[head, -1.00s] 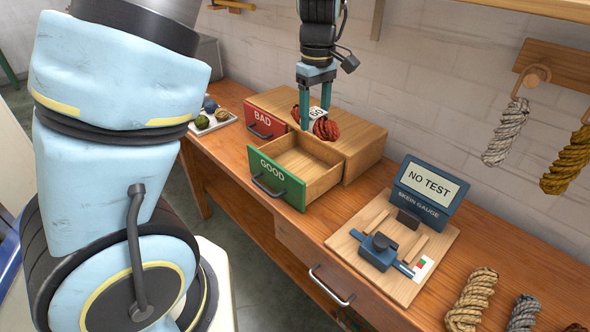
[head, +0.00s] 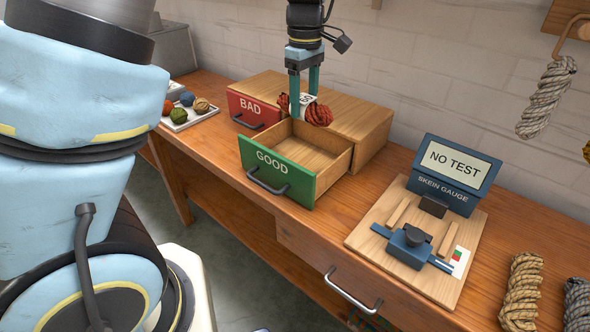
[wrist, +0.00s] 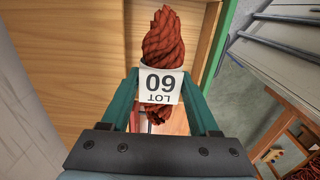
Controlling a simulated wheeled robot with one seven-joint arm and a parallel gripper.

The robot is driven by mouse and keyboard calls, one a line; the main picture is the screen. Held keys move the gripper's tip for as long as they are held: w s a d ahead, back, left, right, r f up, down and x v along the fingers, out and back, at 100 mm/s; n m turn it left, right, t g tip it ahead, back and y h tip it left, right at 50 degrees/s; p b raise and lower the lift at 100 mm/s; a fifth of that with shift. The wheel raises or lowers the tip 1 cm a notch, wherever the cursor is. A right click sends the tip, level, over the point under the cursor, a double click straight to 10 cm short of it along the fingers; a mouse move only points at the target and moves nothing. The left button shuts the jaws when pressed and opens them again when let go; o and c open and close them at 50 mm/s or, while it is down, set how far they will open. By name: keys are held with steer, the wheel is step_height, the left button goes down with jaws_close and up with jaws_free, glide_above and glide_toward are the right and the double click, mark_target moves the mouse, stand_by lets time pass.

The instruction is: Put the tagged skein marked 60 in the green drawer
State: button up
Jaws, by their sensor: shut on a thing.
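My gripper (head: 305,112) is shut on a rust-red twisted skein (head: 319,115) with a white tag. In the wrist view the skein (wrist: 165,38) sits between the fingers, and its tag (wrist: 161,86) reads "LOT 60" upside down. In the head view a finger partly covers the tag. The green drawer (head: 272,174), marked GOOD, is pulled open, and its visible floor is bare. The skein is held up near the drawer's back end, by the cabinet's front edge. Its exact height above the drawer is hard to tell.
A red drawer (head: 252,110) marked BAD is closed beside the green one in the wooden cabinet (head: 350,112). A white tray (head: 205,115) with several wool balls stands left. A skein gauge (head: 455,175) reading NO TEST stands right. Other skeins lie at the bench's right end.

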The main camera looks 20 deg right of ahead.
steer(key=shift+w+a+f+b, duration=0.1)
steer(key=shift+f+b, duration=0.2)
steer(key=shift+f, duration=0.25)
steer(key=shift+w+a+f+b, duration=0.1)
steer(key=shift+f+b, duration=0.15)
steer(key=shift+f, duration=0.25)
steer(key=p, duration=0.1)
glide_above(301, 162)
step_height(301, 162, down, 10)
steer(key=shift+s+r, duration=0.1)
steer(key=shift+a, duration=0.1)
steer(key=shift+f, duration=0.6)
steer(key=o, duration=1.3)
steer(key=shift+o, duration=0.2)
